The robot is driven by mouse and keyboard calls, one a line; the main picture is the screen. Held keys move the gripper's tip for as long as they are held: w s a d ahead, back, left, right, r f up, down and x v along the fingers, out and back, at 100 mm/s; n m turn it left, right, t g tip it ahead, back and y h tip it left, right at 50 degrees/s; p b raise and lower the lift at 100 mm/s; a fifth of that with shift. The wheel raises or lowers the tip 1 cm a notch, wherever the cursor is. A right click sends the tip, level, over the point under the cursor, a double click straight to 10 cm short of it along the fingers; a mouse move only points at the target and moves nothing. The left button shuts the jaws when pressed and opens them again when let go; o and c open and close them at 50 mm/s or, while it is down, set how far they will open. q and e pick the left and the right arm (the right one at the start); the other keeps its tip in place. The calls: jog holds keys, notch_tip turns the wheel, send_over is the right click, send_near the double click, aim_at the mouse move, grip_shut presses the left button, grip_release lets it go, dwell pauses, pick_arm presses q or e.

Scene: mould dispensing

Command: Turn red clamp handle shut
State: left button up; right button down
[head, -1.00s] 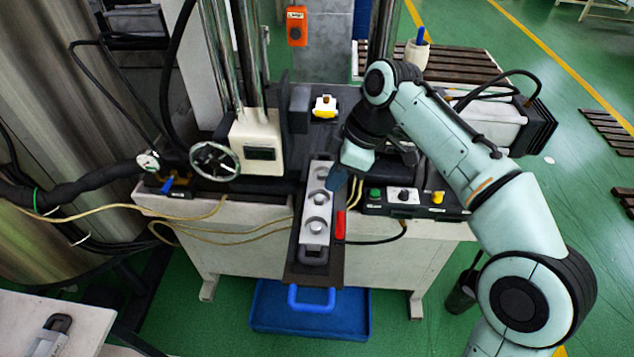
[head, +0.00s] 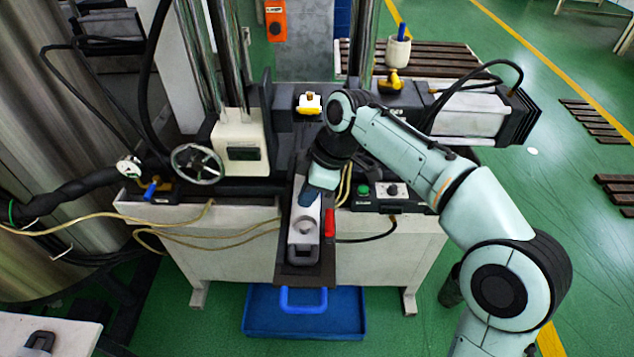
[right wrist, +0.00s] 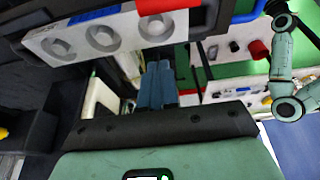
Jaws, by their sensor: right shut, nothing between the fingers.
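The red clamp handle (head: 329,223) lies along the right side of the grey mould (head: 303,250), pointing toward the front. In the right wrist view the red handle (right wrist: 165,5) shows at the top edge, beside the mould's face with its round openings (right wrist: 100,38). My right gripper (head: 309,196) is over the back part of the mould, left of and behind the red handle, and hides some of the mould. Its blue-grey fingers (right wrist: 157,88) are together with nothing between them. I cannot tell whether they touch the mould. My left gripper is not in view.
A control box with a green button (head: 363,190) stands right of the mould. A handwheel (head: 197,164) and a white press head (head: 240,145) are at the left. A blue tray (head: 345,318) lies on the floor below. Hoses run near the mould.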

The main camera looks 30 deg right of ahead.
aim_at(329, 231)
jog(key=x, duration=0.3)
jog(key=shift+s+d+f, duration=0.15)
jog(key=shift+d+f, duration=0.05)
jog(key=shift+s+d+f, duration=0.1)
jog(key=shift+s+d, duration=0.2)
jog(key=shift+d, duration=0.25)
jog(key=shift+s+d, duration=0.3)
jog(key=shift+d, duration=0.25)
jog(key=shift+s+d+f, duration=0.1)
jog(key=shift+s+d, duration=0.2)
jog(key=shift+d, duration=0.1)
jog(key=shift+a, duration=0.1)
